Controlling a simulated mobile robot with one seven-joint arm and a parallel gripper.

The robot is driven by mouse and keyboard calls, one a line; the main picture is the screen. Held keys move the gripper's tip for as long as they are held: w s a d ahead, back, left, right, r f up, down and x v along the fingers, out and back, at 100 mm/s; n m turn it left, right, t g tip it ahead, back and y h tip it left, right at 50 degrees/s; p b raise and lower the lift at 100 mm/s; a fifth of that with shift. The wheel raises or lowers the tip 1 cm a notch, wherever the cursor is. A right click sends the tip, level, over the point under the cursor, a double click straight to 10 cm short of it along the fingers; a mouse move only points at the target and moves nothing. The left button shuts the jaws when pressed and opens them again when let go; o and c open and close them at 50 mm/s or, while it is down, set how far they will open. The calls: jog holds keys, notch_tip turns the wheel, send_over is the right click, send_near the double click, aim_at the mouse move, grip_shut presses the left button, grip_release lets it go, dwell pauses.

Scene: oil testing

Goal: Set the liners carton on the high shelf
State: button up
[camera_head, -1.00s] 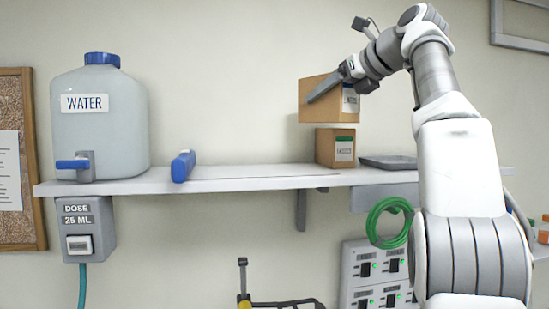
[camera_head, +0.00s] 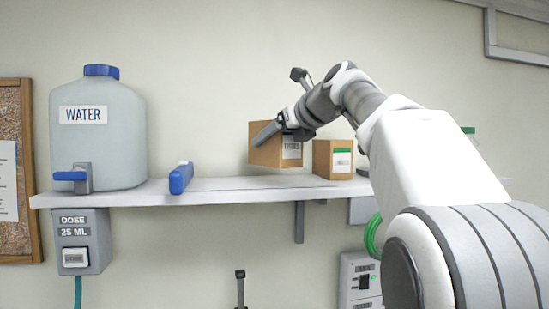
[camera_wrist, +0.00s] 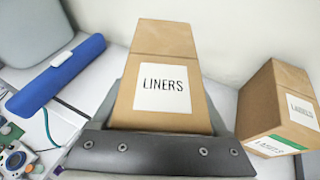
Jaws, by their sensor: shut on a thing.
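The liners carton (camera_head: 264,151) is a brown box with a white label. In the wrist view the carton (camera_wrist: 163,48) shows the word LINERS and sits between my gripper's fingers. My gripper (camera_head: 268,133) is shut on it and holds it close above the high shelf (camera_head: 230,190), left of another carton. A small gap seems to show under it, but I cannot tell for sure whether it touches the shelf. The carton looks slightly tilted in the head view.
The labels carton (camera_head: 333,159) stands on the shelf just right of the liners carton. A blue object (camera_head: 181,178) lies to the left, near the water tank (camera_head: 98,130). Bare shelf lies between the blue object and the held carton.

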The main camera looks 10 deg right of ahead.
aim_at(292, 145)
jog(key=shift+f, duration=1.95)
jog(key=shift+f, duration=0.15)
jog(key=o, duration=1.3)
jog(key=shift+r, duration=0.25)
jog(key=b+v, duration=0.1)
jog(key=v, duration=1.1)
jog(key=shift+s+f, duration=0.1)
jog(key=shift+f, duration=0.05)
